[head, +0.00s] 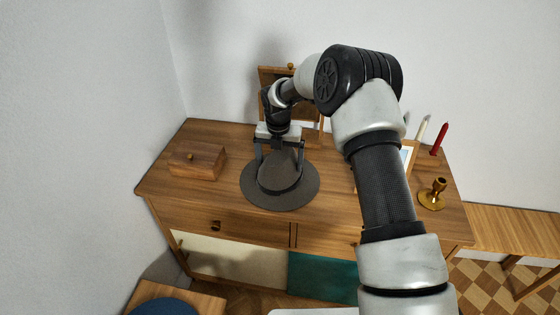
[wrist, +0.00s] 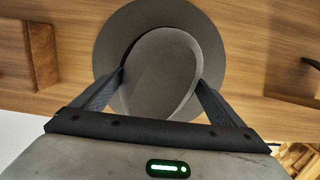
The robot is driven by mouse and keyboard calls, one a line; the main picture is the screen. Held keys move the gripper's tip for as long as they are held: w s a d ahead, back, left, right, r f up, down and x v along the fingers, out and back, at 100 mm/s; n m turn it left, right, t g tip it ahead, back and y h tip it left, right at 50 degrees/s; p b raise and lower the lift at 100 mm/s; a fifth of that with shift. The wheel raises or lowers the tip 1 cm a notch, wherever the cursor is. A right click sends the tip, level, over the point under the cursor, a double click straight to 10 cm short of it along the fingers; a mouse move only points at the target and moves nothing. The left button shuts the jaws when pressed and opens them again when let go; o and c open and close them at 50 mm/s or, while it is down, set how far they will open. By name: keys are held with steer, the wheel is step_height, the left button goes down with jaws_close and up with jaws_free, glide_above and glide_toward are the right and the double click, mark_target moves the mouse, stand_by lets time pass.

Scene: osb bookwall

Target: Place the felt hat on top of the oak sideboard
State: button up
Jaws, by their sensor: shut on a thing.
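The dark grey felt hat (head: 279,192) is over the top of the oak sideboard (head: 222,193), brim down and crown up, near the middle. I cannot tell whether the brim touches the wood. My gripper (head: 279,160) points down from above, with its fingers on both sides of the crown, shut on it. In the wrist view, the hat (wrist: 158,70) lies between the two fingers of my gripper (wrist: 160,85), with wood behind its round brim. The underside of the hat is hidden.
A wooden box (head: 198,161) stands left of the hat. A brass candlestick (head: 433,194), a red candle (head: 439,139) and a white candle (head: 422,130) are at the right. A wooden framed object (head: 267,78) stands behind, partly hidden by my arm. Bare wood lies between box and hat.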

steer(key=o, duration=0.8)
